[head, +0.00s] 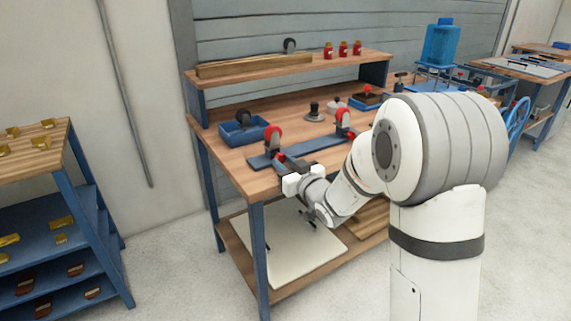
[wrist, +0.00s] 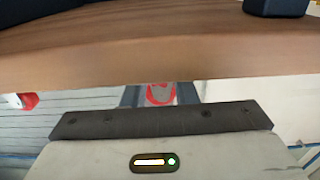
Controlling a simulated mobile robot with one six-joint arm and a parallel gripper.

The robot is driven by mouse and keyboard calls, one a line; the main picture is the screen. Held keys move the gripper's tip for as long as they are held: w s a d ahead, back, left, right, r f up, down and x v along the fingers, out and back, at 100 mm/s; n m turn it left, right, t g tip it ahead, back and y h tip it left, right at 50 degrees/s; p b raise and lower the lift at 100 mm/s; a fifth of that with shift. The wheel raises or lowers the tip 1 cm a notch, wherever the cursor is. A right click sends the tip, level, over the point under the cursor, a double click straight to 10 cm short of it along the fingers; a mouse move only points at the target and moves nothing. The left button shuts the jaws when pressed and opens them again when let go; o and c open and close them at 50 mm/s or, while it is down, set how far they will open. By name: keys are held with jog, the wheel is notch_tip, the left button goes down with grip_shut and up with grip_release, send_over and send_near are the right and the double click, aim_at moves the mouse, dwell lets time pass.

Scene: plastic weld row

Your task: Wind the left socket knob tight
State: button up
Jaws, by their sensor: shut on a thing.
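A blue bar fixture (head: 307,147) lies on the workbench with two upright sockets on it, each with red parts. The left socket (head: 273,136) has a red round top and red pieces lower down. The right socket (head: 344,121) stands further along the bar. My gripper (head: 284,168) is at the bench's front edge, just before the left socket. In the wrist view its two grey fingers (wrist: 160,94) are shut on a red knob (wrist: 160,92), mostly hidden behind the gripper body. The knob's tightness cannot be seen.
A blue bin (head: 246,132) stands at the left of the bench. A small dark-knobbed item (head: 314,112) and a white lidded pot (head: 335,104) stand behind the bar. A shelf (head: 290,64) with red jars crosses above. The bench edge (wrist: 160,65) is close to my gripper.

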jog(key=shift+m, duration=2.5)
jog(key=o, duration=1)
jog(key=p+v, duration=0.1)
jog(key=v, duration=0.6)
jog(key=shift+s+d, duration=0.25)
jog(key=shift+s, duration=0.1)
